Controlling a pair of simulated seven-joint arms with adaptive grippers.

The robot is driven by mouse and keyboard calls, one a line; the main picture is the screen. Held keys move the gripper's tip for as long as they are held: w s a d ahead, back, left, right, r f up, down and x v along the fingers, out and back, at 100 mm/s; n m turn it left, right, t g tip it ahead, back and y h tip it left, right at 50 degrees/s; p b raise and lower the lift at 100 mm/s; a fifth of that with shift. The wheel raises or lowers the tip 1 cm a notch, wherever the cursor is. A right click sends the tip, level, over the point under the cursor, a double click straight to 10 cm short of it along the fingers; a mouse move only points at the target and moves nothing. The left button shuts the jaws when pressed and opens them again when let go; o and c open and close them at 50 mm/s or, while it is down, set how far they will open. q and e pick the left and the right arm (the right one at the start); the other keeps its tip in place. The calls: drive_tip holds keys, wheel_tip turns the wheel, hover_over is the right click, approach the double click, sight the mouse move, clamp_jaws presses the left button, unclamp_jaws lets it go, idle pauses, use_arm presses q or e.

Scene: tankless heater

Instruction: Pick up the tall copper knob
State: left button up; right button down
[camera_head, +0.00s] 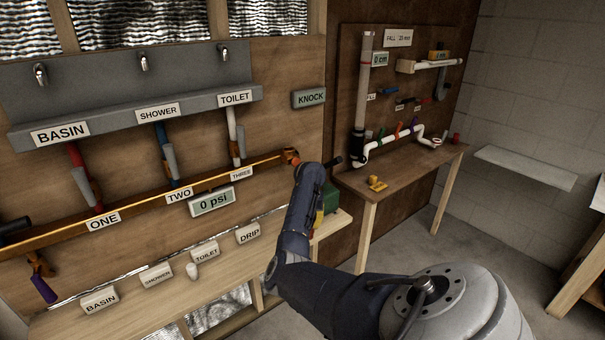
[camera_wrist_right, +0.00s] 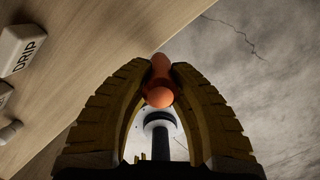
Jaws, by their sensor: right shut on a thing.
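A copper-orange knob (camera_wrist_right: 159,88) with a rounded end shows in the right wrist view. My right gripper (camera_wrist_right: 160,70) has its two yellow ridged fingers closed on it from both sides. In the head view only a yellow strip of my right gripper (camera_head: 319,219) shows beside the dark wrist, by the right end of the lower bench. I cannot make out the held knob in the head view; my arm hides that spot.
The wooden bench (camera_wrist_right: 95,65) lies to the left in the wrist view, with a DRIP block (camera_wrist_right: 20,48); bare concrete floor is at right. A green box (camera_head: 330,199) stands behind my wrist. A copper pipe (camera_head: 140,204) crosses the wall panel. A second table (camera_head: 405,180) stands behind.

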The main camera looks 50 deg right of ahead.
drive_tip(key=s+a, duration=0.2)
drive_tip(key=s, duration=0.8)
drive_tip(key=shift+s+a, duration=0.25)
drive_tip(key=shift+s, duration=0.1)
drive_tip(key=shift+w+r, duration=0.1)
